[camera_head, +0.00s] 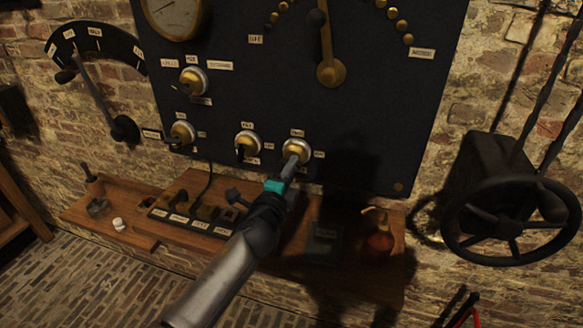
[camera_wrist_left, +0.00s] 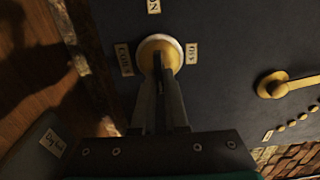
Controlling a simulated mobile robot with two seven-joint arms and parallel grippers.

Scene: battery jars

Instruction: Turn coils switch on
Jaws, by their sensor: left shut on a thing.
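The coils switch (camera_head: 296,148) is a round brass knob on a pale base, the rightmost of the lower knobs on the dark panel. In the left wrist view the knob (camera_wrist_left: 149,49) sits between small paper labels, one reading "COILS" (camera_wrist_left: 124,59). My left gripper (camera_head: 293,160) reaches up to it from below, and its fingers (camera_wrist_left: 159,75) are shut on the switch's handle. My right gripper is in neither view.
Other brass switches (camera_head: 246,144) sit left on the panel (camera_head: 350,120), with a large brass lever (camera_head: 330,72) above. A wooden shelf (camera_head: 112,205) with small items runs below. A black handwheel (camera_head: 510,225) stands at right against the brick wall.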

